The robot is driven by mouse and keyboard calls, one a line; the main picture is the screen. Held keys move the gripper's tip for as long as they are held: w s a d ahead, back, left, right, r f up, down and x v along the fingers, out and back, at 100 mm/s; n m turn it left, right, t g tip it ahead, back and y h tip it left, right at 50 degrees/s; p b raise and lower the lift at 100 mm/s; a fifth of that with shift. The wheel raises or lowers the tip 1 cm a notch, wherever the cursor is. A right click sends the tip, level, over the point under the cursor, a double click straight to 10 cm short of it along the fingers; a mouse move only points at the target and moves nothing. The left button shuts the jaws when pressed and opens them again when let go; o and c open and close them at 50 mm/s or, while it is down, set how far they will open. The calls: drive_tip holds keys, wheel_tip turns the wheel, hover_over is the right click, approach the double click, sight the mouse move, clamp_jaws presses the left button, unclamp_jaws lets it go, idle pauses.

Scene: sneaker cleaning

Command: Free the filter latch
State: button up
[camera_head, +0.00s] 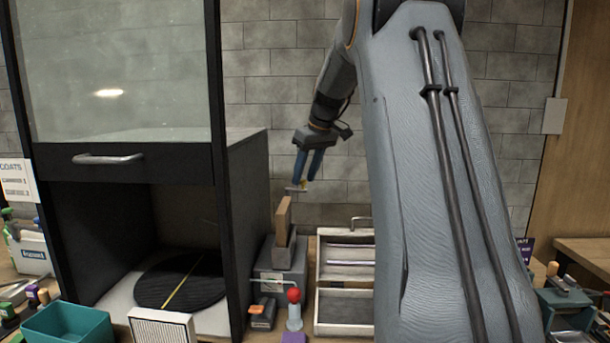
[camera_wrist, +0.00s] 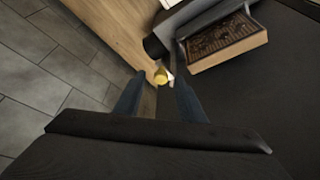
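My gripper (camera_head: 308,165), with blue fingers, is raised in front of the brick wall, above and right of the wooden block. A small yellow-ended tool (camera_head: 302,184) with a thin pale bar is at its fingertips, clear of the bench. In the wrist view its round yellow end (camera_wrist: 160,77) and a white part lie between the fingertips (camera_wrist: 161,82), and the fingers appear shut on it. A white pleated filter panel (camera_head: 160,330) stands in front of the dark cabinet (camera_head: 245,190). I cannot make out a filter latch.
The wooden block (camera_head: 283,220) stands upright on a grey base (camera_head: 280,263). A red-knobbed lever (camera_head: 294,296) and a drawer tray (camera_head: 345,290) are nearby. A teal bin (camera_head: 70,325) is front left. A wooden piece with dark bristles or relief (camera_wrist: 228,48) shows in the wrist view.

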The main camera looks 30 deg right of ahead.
drive_tip(key=b+v, duration=0.1)
drive_tip(key=v, duration=0.6)
drive_tip(key=shift+s+r, duration=0.2)
drive_tip(key=shift+r, duration=0.15)
drive_tip(key=shift+a, duration=0.1)
